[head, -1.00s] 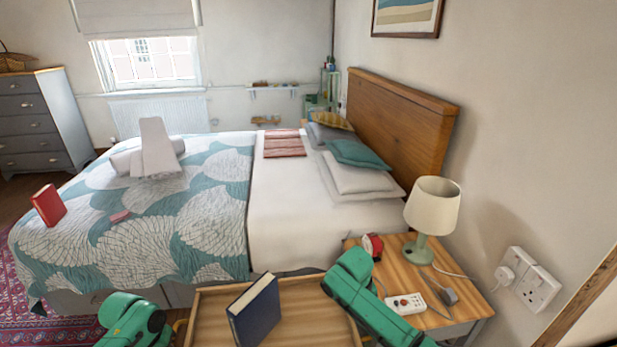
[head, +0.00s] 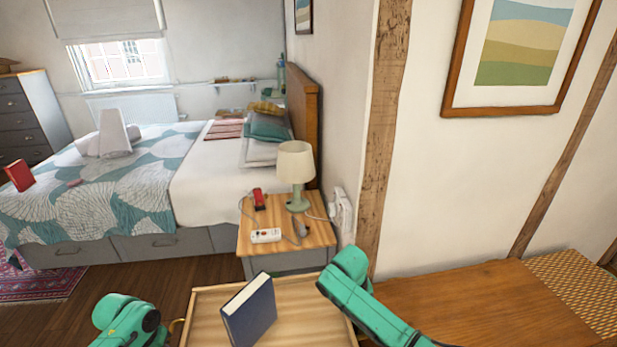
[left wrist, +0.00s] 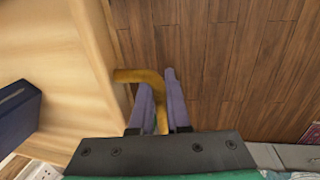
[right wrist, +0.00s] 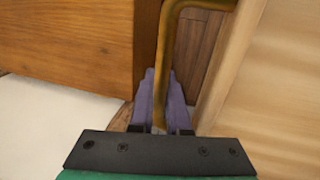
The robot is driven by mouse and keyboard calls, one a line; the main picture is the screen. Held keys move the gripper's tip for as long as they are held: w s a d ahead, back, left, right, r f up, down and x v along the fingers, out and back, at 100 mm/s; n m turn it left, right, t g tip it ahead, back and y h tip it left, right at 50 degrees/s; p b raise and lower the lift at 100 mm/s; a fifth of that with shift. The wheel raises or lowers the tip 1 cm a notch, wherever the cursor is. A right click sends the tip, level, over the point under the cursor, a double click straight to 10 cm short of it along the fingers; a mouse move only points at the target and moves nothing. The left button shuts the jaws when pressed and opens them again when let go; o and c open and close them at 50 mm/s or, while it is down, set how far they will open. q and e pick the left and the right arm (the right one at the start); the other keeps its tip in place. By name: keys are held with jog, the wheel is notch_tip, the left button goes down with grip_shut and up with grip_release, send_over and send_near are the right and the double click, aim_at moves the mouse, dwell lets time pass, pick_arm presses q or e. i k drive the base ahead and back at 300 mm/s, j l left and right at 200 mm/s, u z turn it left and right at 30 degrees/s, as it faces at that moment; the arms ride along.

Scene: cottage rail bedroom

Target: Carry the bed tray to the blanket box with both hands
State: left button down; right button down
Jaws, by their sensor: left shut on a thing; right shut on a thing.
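The bed tray (head: 207,312) is a light wooden tray held in front of me, looking roughly level. A dark blue book (head: 250,310) stands on it, leaning slightly. My left gripper (left wrist: 157,85) is shut on the brass handle (left wrist: 140,75) at the tray's left side. My right gripper (right wrist: 162,82) is shut on the other brass handle (right wrist: 168,40). In the head view the tray hides the handles' far parts and my fingertips are not clear. A low wooden chest with a flat top, apparently the blanket box (head: 450,295), stands to the right, close beside my right gripper.
A patterned woven cloth (head: 575,290) lies at the chest's right end. The bedside table (head: 318,232), with a lamp (head: 296,165) and a socket strip (head: 265,235), stands just beyond the tray. A timber post (head: 388,120) rises behind. Bare floor (head: 120,275) lies to the left.

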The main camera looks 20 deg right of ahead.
aim_at(480, 314)
jog(key=k+l, duration=0.1)
jog(key=l, duration=0.5)
jog(key=k+l, duration=0.1)
jog(key=l, duration=0.5)
jog(key=k+l, duration=0.1)
jog(key=l, duration=0.45)
jog(key=k+l, duration=0.1)
jog(key=l, duration=0.5)
jog(key=i+l, duration=0.1)
jog(key=l, duration=0.65)
jog(key=i+l, duration=0.15)
jog(key=l, duration=0.25)
jog(key=i+l, duration=0.1)
jog(key=l, duration=0.3)
